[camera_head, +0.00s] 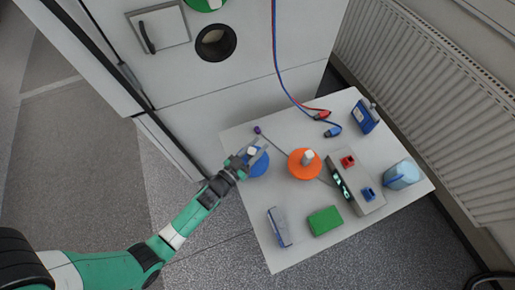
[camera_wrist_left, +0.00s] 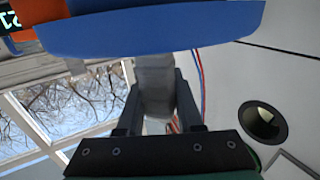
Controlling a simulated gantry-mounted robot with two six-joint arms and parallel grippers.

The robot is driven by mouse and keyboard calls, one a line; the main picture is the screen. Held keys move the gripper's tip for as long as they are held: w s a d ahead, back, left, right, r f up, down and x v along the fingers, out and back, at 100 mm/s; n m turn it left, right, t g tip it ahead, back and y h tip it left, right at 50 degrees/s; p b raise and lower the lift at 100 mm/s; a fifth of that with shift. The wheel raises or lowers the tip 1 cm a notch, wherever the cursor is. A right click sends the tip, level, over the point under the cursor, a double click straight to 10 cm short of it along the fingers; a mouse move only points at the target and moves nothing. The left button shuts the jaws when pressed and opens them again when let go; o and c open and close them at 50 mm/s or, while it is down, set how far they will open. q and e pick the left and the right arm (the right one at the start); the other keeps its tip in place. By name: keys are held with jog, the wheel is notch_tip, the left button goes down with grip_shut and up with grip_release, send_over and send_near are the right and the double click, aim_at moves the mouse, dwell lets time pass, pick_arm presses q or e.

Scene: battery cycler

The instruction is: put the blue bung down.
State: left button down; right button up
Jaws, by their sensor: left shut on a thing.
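The blue bung (camera_head: 260,166) is a round blue disc with a pale grip. In the head view it appears over the left part of the white table (camera_head: 285,255); whether it touches the top I cannot tell. My left gripper (camera_head: 250,155) is shut on its grip. In the left wrist view the blue disc (camera_wrist_left: 150,32) spans the top, and its grey grip sits between the fingers of my left gripper (camera_wrist_left: 157,95). My right gripper is out of view.
An orange bung (camera_head: 301,170) stands right of the blue one. A green block (camera_head: 325,220), a grey-blue box (camera_head: 278,226), a meter (camera_head: 345,184), a blue container (camera_head: 401,175) and cable clips (camera_head: 332,131) occupy the table. The cabinet has a round dark hole (camera_head: 216,42).

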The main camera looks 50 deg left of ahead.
pick_arm(q)
jog(key=shift+w+r, duration=0.1)
jog(key=shift+r, duration=0.1)
jog(key=shift+f, duration=0.1)
jog(key=c, duration=0.6)
grip_release()
jog(key=shift+f, duration=0.1)
jog(key=shift+o, duration=0.2)
jog(key=shift+r+p, duration=0.3)
jog(key=s+d+p, duration=0.1)
jog(key=s+p, duration=0.1)
jog(key=s, duration=1)
jog(key=shift+d+f, duration=0.15)
jog(key=shift+d, duration=0.05)
